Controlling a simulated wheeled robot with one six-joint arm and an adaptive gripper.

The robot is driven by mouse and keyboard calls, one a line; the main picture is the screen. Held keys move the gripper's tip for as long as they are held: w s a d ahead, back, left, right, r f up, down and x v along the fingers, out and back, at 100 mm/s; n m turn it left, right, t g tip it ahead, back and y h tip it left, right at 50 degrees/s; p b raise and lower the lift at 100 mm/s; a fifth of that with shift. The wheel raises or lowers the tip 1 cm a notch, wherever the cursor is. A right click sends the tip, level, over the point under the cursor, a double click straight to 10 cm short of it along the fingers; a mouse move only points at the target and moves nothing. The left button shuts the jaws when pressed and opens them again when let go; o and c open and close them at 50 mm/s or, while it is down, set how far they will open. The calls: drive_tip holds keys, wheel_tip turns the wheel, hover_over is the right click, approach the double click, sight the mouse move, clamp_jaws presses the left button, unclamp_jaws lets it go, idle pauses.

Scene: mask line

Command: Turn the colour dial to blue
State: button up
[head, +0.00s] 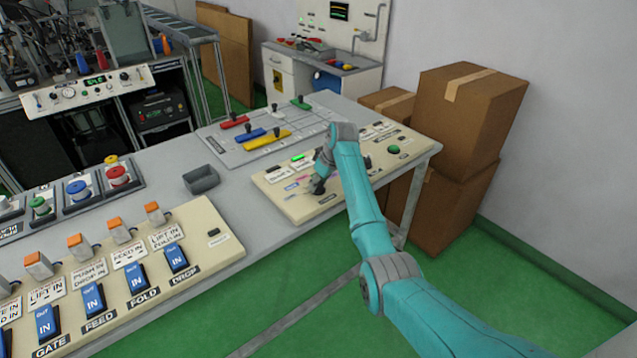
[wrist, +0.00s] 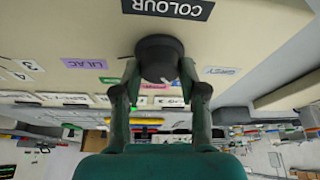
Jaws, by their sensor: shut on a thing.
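The colour dial (wrist: 160,58) is a dark round knob on a cream panel (head: 319,212), below a black COLOUR label (wrist: 175,8) in the wrist view. My gripper (wrist: 160,72) is shut on the dial, one finger on each side. A small pale mark shows at the knob's lower right edge; which label it points at I cannot tell for sure. A lilac label (wrist: 85,62) lies left of the knob, a pale blue label (wrist: 222,71) right of it, and small coloured labels below. In the head view my gripper (head: 319,184) largely hides the dial.
A green button (head: 393,150) sits on the panel's right part. A board with coloured sliders (head: 265,139) lies behind it. A grey open bin (head: 201,179) stands left. Cardboard boxes (head: 468,110) stand right of the table.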

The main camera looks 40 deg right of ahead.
drive_tip(key=o, duration=1.1)
drive_tip(key=shift+o, duration=0.2)
drive_tip(key=shift+r, duration=0.1)
drive_tip(key=v, duration=1.1)
drive_tip(key=shift+r, duration=0.35)
drive_tip(key=shift+s+d, duration=0.1)
drive_tip(key=shift+s, duration=0.05)
